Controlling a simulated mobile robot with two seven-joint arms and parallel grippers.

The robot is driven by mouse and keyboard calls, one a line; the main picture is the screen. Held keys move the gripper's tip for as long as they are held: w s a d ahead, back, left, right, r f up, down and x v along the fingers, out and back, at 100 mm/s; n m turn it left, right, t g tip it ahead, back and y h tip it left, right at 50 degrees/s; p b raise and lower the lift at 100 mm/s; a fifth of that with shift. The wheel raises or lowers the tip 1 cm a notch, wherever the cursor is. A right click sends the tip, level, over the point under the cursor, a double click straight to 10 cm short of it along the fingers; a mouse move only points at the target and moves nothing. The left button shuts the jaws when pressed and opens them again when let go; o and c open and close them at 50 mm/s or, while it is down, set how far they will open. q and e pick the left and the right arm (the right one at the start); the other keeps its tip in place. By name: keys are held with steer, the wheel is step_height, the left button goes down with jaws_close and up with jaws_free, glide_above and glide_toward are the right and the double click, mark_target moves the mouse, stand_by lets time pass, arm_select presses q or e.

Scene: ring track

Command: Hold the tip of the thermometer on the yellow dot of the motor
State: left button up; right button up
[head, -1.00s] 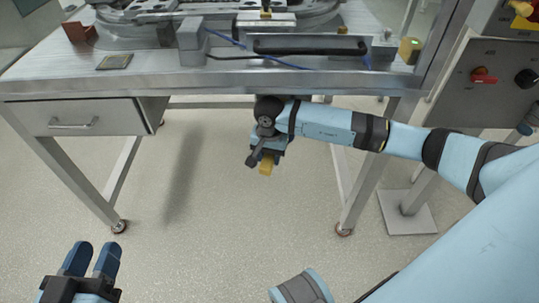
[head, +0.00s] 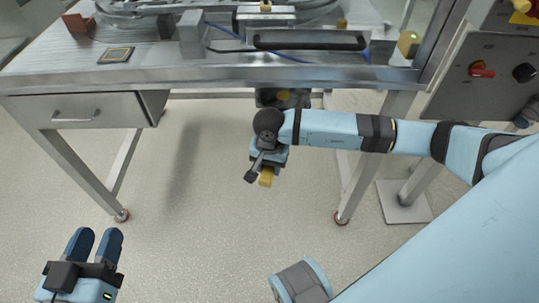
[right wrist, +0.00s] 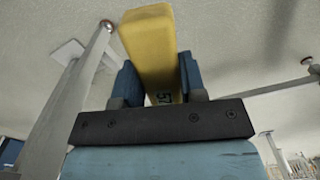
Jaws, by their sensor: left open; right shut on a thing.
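The thermometer (head: 266,178) is a yellow block in the head view, below the table's front edge. My right gripper (head: 269,163) is shut on it. In the right wrist view the yellow body (right wrist: 151,48) stands out between the two blue fingers, with dark digits near its base; its tip is not clear to see. A dark unit (head: 296,98) with a yellowish spot shows under the table, just behind my right wrist. It looks like the motor, partly hidden by the table edge and my arm. My left gripper (head: 94,246) is open and empty at the lower left.
The metal table (head: 210,82) spans the top, with a drawer (head: 80,112) at left and legs on both sides. A black handle bar (head: 310,41) and cables lie on top. A grey control box (head: 480,75) stands at right. The floor between the legs is clear.

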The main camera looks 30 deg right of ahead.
steer(key=s+a+p, duration=0.1)
steer(key=s+a, duration=0.4)
steer(key=s, duration=0.3)
steer(key=shift+p, duration=0.3)
